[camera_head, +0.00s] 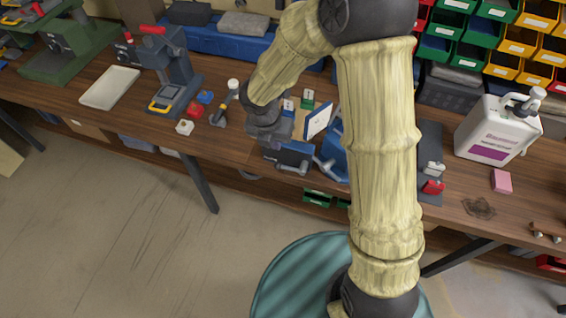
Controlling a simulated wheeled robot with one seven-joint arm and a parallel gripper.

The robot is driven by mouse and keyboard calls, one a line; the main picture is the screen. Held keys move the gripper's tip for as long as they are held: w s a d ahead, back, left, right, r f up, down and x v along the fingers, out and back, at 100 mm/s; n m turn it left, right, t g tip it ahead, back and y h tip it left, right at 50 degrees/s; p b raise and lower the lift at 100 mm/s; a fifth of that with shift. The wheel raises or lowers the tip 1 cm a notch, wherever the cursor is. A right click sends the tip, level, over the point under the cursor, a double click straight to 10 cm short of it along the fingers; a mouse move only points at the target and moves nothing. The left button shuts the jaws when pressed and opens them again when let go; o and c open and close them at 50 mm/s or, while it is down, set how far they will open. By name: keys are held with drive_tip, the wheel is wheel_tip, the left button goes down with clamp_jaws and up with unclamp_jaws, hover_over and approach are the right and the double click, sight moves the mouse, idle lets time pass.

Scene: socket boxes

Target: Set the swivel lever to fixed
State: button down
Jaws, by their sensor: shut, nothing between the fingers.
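A blue vise-like device (333,152) stands at the front edge of the wooden bench, left of my upright arm link, which hides its right side. A small grey lever (292,168) sticks out low at its left, near the bench edge. I take this to be the swivel lever, but its setting is too small to read. My gripper (272,140) points down just above and left of this lever. It is shut and empty. I cannot tell whether it touches the lever or the dark blue block beside it.
A white board (318,121) stands behind the vise. A white jug (497,128) and pink block (501,181) stand right. Bins (500,35) line the back.

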sight(284, 167)
drive_tip(key=b+x, duration=0.1)
drive_tip(key=x, duration=1.3)
drive_tip(key=shift+d, duration=0.1)
